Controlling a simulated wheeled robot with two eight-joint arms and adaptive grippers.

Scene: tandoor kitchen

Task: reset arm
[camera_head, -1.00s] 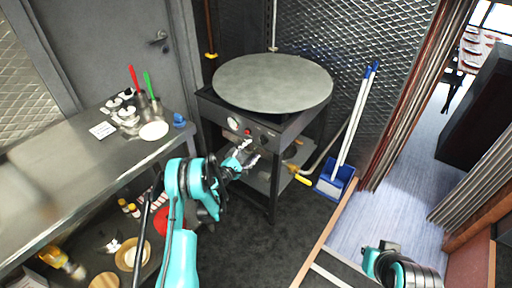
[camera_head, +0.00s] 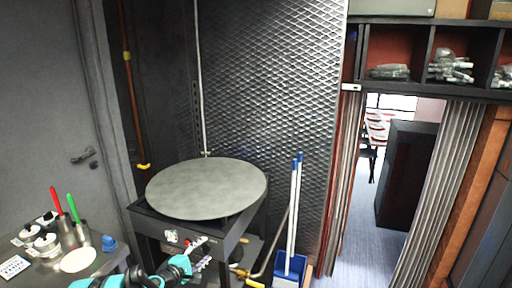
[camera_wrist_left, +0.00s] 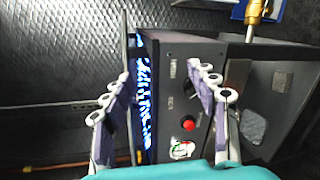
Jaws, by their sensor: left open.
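My left gripper (camera_head: 200,252) shows at the bottom of the head view, at the end of my teal arm. It is in front of the control panel of the griddle stove (camera_head: 147,223), which carries a large round grey plate (camera_head: 207,188). In the left wrist view the two fingers of my left gripper (camera_wrist_left: 160,72) are spread apart with nothing held between them. Beyond them are the stove's dark panel with a red button (camera_wrist_left: 188,124) and a strip of blue flame (camera_wrist_left: 145,95). I cannot tell whether the fingers touch the stove. My right gripper is out of view.
A metal counter (camera_head: 45,279) at the lower left holds containers, a white plate (camera_head: 79,260) and red- and green-handled utensils. A blue dustpan (camera_head: 290,268) and long white-handled tools stand right of the stove. A doorway (camera_head: 350,225) opens farther right, below a shelf (camera_head: 408,45).

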